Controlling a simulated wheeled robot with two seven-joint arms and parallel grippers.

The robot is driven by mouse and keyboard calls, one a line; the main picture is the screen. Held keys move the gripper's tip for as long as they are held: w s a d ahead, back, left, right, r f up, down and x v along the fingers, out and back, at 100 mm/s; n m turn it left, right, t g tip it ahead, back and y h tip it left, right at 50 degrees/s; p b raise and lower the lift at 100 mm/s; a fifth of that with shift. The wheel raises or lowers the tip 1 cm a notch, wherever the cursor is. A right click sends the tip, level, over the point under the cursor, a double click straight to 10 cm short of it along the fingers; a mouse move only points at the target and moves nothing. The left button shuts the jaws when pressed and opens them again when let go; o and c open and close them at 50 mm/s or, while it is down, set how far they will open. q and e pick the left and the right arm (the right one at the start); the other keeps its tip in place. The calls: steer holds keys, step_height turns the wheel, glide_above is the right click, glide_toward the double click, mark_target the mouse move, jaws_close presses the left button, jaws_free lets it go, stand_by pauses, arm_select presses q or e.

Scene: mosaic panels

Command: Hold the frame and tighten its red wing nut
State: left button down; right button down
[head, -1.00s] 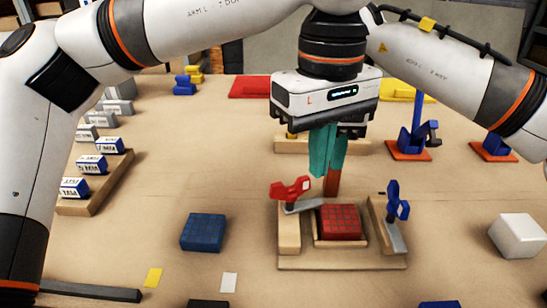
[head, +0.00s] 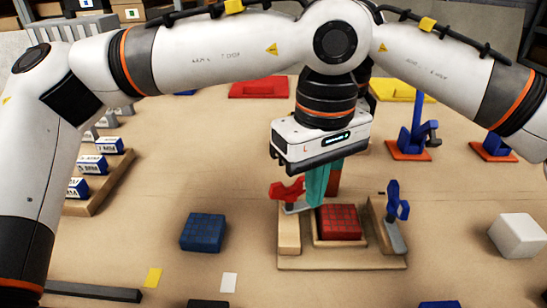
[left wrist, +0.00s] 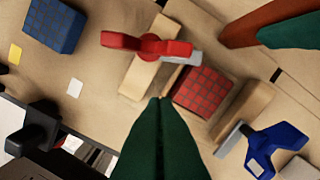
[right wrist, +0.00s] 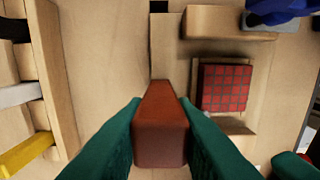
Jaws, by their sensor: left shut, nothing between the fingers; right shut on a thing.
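The wooden frame (head: 340,262) lies on the table and holds a red gridded panel (head: 340,221). The red wing nut (head: 287,189) stands on the frame's left rail with a grey metal bar under it; it also shows in the left wrist view (left wrist: 147,45). My left gripper (head: 316,202) is shut and empty, fingers down, just right of the red wing nut in the head view and apart from it in the left wrist view. My right gripper (right wrist: 160,112) is shut on a brown upright handle (right wrist: 160,140) at the frame's back edge; its fingers are mostly hidden in the head view.
A blue wing nut (head: 396,200) stands on the frame's right rail. A blue gridded panel (head: 203,232) lies left of the frame, a white block (head: 517,236) to the right. Labelled boxes (head: 92,165) stand on a wooden rack at far left. The table front has small cards (head: 152,277).

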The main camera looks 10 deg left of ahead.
arm_select(q)
steer(key=shift+w+a, duration=0.15)
steer(key=shift+a, duration=0.1)
stand_by(0.3)
steer(key=shift+s+a, duration=0.25)
steer(key=shift+s, duration=0.05)
steer(key=shift+s+a, duration=0.2)
steer(key=shift+s+a, duration=0.1)
steer(key=shift+a, duration=0.05)
steer(key=shift+s, duration=0.1)
stand_by(0.6)
steer(key=shift+s+d, duration=0.2)
steer(key=shift+s, duration=0.05)
step_height(320, 180, up, 6)
stand_by(0.5)
